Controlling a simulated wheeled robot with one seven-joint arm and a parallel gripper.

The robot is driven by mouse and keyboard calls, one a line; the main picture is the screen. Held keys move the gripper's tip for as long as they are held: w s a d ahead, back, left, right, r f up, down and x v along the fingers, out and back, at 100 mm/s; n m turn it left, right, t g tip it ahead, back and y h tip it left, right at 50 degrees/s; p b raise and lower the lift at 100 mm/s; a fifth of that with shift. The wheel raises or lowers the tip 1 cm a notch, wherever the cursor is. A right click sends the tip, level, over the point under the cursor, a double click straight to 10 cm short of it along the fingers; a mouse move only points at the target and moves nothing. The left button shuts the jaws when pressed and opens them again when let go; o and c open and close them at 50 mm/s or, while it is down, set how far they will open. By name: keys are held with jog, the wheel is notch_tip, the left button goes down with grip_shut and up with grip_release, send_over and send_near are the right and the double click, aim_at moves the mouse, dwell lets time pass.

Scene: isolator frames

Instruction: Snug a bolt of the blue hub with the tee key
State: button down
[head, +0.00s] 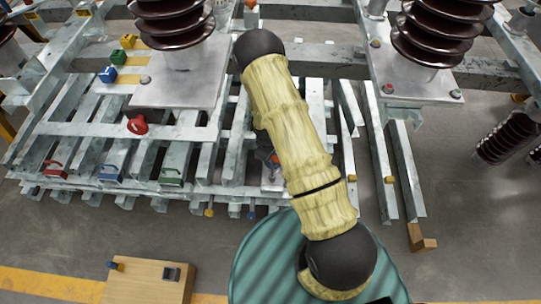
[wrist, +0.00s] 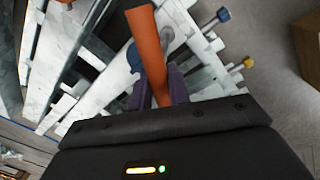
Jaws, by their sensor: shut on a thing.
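My gripper (wrist: 160,88) shows in the wrist view with purple fingers shut on an orange bar, which I take as the handle of the tee key (wrist: 148,45). The bar runs up and slightly left from the fingers. A grey rod-like part shows just right of it; I cannot tell whether it belongs to the key. A dark blue rounded part (wrist: 133,58), perhaps the blue hub, is mostly hidden behind the bar. Its bolts cannot be made out. In the head view my pale-sleeved arm hides most of my gripper; a little orange (head: 274,160) shows beside the arm, above the metal frame.
Galvanised beams (head: 80,130) fill the left and middle. Brown ribbed insulators (head: 175,22) stand on plates. Yellow (head: 128,41), green (head: 118,57) and blue (head: 108,74) blocks sit at left. A red part (head: 137,125) lies on a beam. A wooden box (head: 150,282) stands in front.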

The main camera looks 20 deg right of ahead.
jog(key=shift+f+b, duration=0.6)
jog(key=shift+f, duration=0.4)
dwell(0.4)
jog(key=m, duration=0.3)
jog(key=shift+w+d+r+p, duration=0.1)
jog(key=shift+d+p, duration=0.05)
jog(key=shift+p, duration=0.25)
jog(key=shift+d+r+m+g+p, duration=0.1)
jog(key=shift+r+m+g+p, duration=0.15)
jog(key=shift+r+m+p, duration=1.15)
jog(key=shift+d+r+m+g+p, duration=0.1)
jog(key=shift+r+m+g+p, duration=0.15)
jog(key=shift+r+m+p, duration=1.15)
jog(key=shift+r+n, duration=0.5)
jog(key=shift+r, duration=0.15)
